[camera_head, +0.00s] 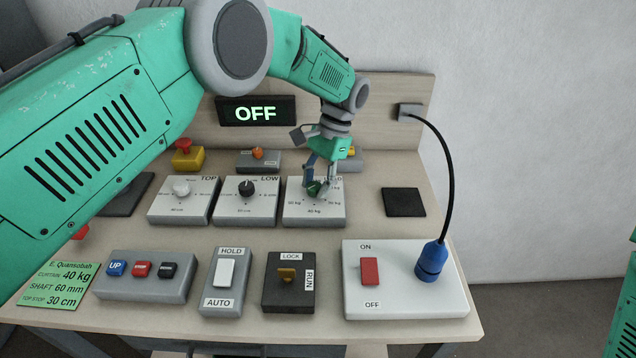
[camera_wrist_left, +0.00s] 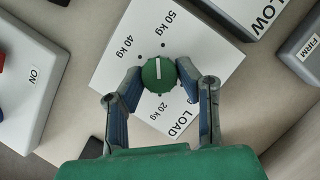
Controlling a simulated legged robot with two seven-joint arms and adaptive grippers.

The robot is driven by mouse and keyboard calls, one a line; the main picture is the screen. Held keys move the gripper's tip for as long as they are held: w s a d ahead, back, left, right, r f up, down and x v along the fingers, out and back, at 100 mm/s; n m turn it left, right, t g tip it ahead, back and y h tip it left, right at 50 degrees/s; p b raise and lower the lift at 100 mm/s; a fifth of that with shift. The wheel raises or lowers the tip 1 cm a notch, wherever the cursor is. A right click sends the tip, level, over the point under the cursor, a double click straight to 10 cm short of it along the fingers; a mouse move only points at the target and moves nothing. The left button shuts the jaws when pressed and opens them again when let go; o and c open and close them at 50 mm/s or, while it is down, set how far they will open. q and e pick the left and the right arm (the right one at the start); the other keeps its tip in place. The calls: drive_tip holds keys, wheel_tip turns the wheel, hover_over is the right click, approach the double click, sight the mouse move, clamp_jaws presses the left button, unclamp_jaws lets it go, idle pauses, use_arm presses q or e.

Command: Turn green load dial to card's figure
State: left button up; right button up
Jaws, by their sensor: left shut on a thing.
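The green load dial (camera_wrist_left: 158,75) sits on a white plate (camera_wrist_left: 105,75) marked LOAD, with kg figures and dots around it. My left gripper (camera_wrist_left: 158,88) is shut on the dial, one finger on each side. In the wrist view the dial's white line points up, roughly toward the dot by 50 kg; 40 kg is to the left. In the head view my left gripper (camera_head: 318,188) comes down on the dial and mostly hides it. The green card (camera_head: 62,283) reads curtain 40 kg, shaft 60 mm, top stop 30 cm. My right gripper is out of view.
The LOW plate with a black dial (camera_head: 246,188) and the TOP plate with a white dial (camera_head: 181,188) stand to the left. A display (camera_head: 256,112) reads OFF. In front are HOLD/AUTO and LOCK/RUN switches and a white box (camera_head: 400,298) with a blue plug and cable.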

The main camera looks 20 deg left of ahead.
use_arm(q)
drive_tip(key=shift+s+a, duration=0.1)
drive_tip(key=o, duration=1.1)
drive_tip(key=shift+v, duration=6)
drive_tip(key=shift+a+f, duration=0.1)
